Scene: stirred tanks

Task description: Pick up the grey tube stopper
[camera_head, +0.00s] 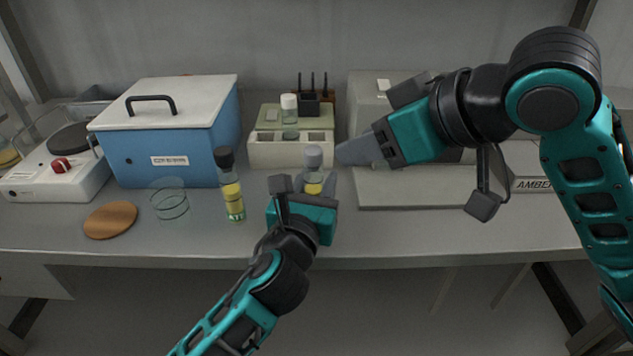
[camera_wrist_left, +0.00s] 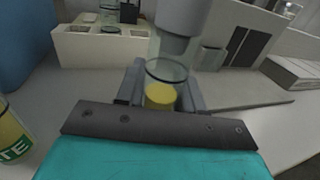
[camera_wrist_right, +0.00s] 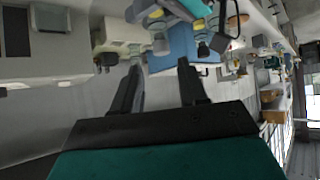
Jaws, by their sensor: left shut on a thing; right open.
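The grey tube stopper (camera_head: 313,156) sits at the top of a clear tube with yellow liquid (camera_head: 313,187). In the left wrist view the stopper (camera_wrist_left: 182,18) is above the tube (camera_wrist_left: 162,92), cut off by the top edge. My left gripper (camera_head: 303,188) is shut around the tube's body, below the stopper, and holds it roughly upright. My right gripper (camera_head: 345,152) is open just right of the stopper, with its fingers pointing left at about its height. In the right wrist view its fingers (camera_wrist_right: 160,90) are apart with nothing clearly between them.
A black-capped tube (camera_head: 231,190) stands left of my left gripper. Behind are a white rack (camera_head: 262,155) with a white-capped tube (camera_head: 289,105) and a blue box (camera_head: 170,130). A glass dish (camera_head: 170,204), a cork disc (camera_head: 110,220) and a stirrer plate (camera_head: 55,180) stand left.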

